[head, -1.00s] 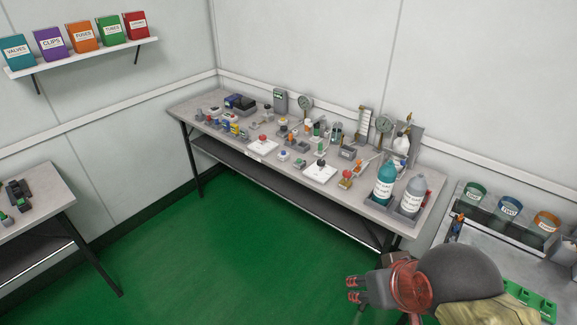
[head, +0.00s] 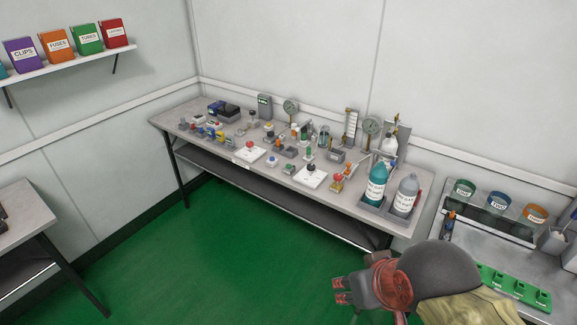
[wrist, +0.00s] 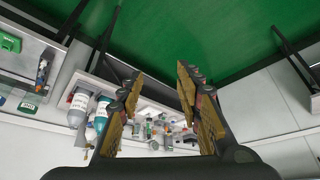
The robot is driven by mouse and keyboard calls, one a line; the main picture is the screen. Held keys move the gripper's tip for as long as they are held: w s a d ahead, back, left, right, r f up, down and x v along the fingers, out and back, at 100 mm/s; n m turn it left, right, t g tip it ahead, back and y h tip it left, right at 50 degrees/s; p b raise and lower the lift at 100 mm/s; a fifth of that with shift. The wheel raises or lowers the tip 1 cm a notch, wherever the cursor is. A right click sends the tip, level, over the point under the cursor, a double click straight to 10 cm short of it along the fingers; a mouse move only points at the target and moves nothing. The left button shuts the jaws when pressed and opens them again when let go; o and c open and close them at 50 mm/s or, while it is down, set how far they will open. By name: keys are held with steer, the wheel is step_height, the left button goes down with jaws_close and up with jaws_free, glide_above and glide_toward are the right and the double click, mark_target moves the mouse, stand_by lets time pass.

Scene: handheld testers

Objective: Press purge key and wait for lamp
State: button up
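A grey workbench (head: 222,165) against the back wall carries many small devices. Among them are a white box with a red knob (head: 249,155) and a white box with a dark knob (head: 310,175). A blue-topped button unit (head: 272,161) sits between them. Which device has the purge key or the lamp is too small to tell. My gripper (head: 339,291) is in front of the bench, apart from it, over the green floor. In the wrist view my gripper (wrist: 160,88) is open, with nothing between its fingers.
A teal bottle (head: 376,186) and a grey bottle (head: 405,196) stand at the bench's right end. A side table (head: 470,248) at the right holds labelled jars and a green tray (head: 512,288). Another table (head: 22,221) is at the left. The green floor (head: 215,255) between is clear.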

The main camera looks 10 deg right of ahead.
jaws_close()
stand_by(1.5)
